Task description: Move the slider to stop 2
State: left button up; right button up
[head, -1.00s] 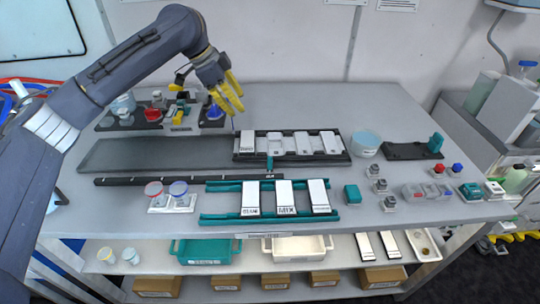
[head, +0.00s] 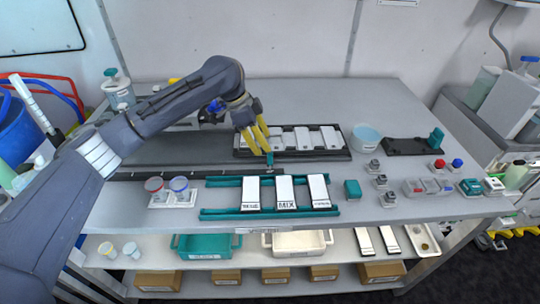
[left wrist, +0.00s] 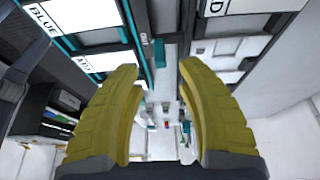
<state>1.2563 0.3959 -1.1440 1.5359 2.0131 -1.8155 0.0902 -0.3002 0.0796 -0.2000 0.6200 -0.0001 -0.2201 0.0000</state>
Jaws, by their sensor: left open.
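The slider (head: 270,161) is a small teal upright piece on a long dark rail (head: 180,174) that runs across the middle of the bench. My left gripper (head: 264,151) is open, with its yellow fingers pointing down at the slider. In the left wrist view a teal piece (left wrist: 160,54), which looks like the slider, shows between the two spread fingers (left wrist: 158,80), beyond their tips. I cannot tell whether a finger touches it. The stop marks on the rail are too small to read. My right gripper is not in view.
A black tray of white cards (head: 343,155) lies just behind the rail. A teal rack (head: 228,212) with three white labelled cards lies in front. Two cups stand on a white holder (head: 184,201) at the left. A pale blue bowl (head: 366,138) stands at the right.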

aim_at(270, 164)
pick_arm(q)
jog(key=shift+x, duration=3.1)
jog(key=shift+c, duration=0.5)
grip_shut()
